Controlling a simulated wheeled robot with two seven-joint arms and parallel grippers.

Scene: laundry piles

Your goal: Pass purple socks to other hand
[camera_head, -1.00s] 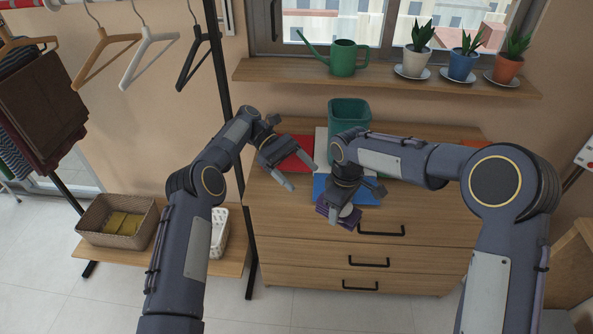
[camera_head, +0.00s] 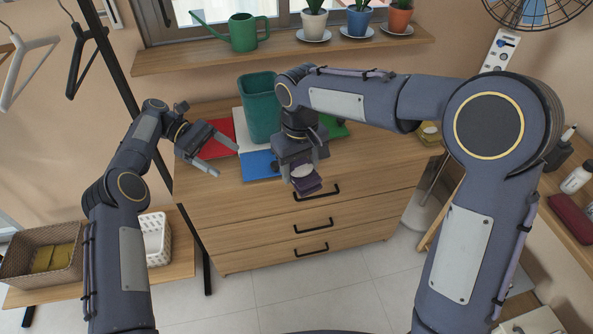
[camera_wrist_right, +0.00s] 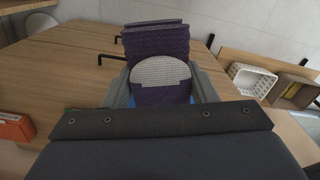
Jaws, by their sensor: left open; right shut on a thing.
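The purple socks (camera_head: 305,182), a folded bundle with a pale grey patch, hang from my right gripper (camera_head: 303,168), in front of the dresser's top edge. In the right wrist view the socks (camera_wrist_right: 158,55) sit between the two fingers of my right gripper (camera_wrist_right: 160,88), which is shut on them. My left gripper (camera_head: 222,160) is open and empty over the left part of the dresser top, beside the red cloth (camera_head: 222,132). It is apart from the socks, to their left.
The wooden dresser (camera_head: 245,225) bears a blue cloth (camera_head: 258,165), a green bin (camera_head: 259,108) and a green item (camera_head: 334,130). A wicker basket (camera_head: 40,262) and a white basket (camera_head: 155,240) stand low at the left. A shelf (camera_head: 290,52) with pots and a watering can is behind.

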